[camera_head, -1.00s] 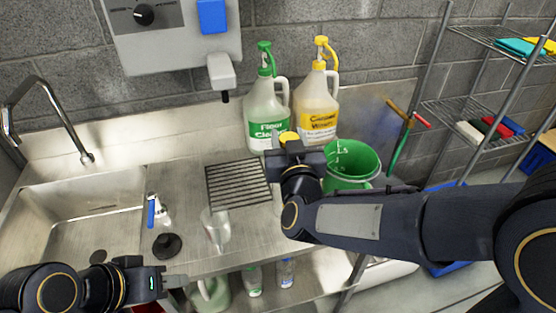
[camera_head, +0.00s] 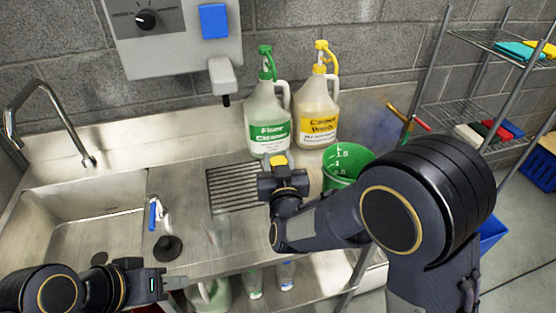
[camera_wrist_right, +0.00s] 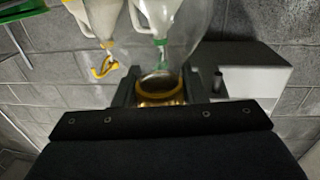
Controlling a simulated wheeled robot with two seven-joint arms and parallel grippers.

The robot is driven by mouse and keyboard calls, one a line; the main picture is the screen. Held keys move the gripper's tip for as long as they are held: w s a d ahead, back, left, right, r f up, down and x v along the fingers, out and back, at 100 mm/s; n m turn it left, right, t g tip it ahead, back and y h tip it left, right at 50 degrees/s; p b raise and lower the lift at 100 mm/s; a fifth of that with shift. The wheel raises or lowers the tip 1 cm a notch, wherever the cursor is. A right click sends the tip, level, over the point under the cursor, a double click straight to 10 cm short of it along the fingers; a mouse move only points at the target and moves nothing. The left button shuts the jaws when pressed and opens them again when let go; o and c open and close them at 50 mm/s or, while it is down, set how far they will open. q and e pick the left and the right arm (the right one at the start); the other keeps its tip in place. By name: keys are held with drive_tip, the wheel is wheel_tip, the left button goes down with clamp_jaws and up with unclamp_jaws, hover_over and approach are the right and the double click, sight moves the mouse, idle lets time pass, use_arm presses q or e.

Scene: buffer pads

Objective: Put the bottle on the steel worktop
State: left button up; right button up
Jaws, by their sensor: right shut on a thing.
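The bottle, clear with a yellow cap (camera_head: 277,160), is in my right gripper (camera_head: 279,168), over the right part of the steel worktop (camera_head: 185,185). In the right wrist view, my right gripper (camera_wrist_right: 160,92) is shut around the neck just by a yellow ring. The clear body (camera_wrist_right: 170,45) of the bottle extends away from the jaws there. In the head view most of the body is hidden by the gripper and arm; whether its base touches anything cannot be told. My left gripper (camera_head: 176,283) is at the worktop's front edge, apart from the bottle; its jaw opening is unclear.
A floor cleaner jug (camera_head: 268,120) and a yellow-topped jug (camera_head: 317,115) stand at the back wall. A green bucket (camera_head: 345,165) stands right of the gripper.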

drive_tip(key=o, duration=0.8)
drive_tip(key=shift+f, duration=0.15)
drive_tip(key=o, duration=0.4)
drive_tip(key=shift+o, duration=0.2)
drive_tip(key=shift+r, duration=0.25)
drive_tip(key=shift+s+f, duration=0.1)
drive_tip(key=shift+s, duration=0.2)
drive_tip(key=s+d+b, duration=0.2)
drive_tip(key=s, duration=0.9)
drive_tip(key=shift+s, duration=0.1)
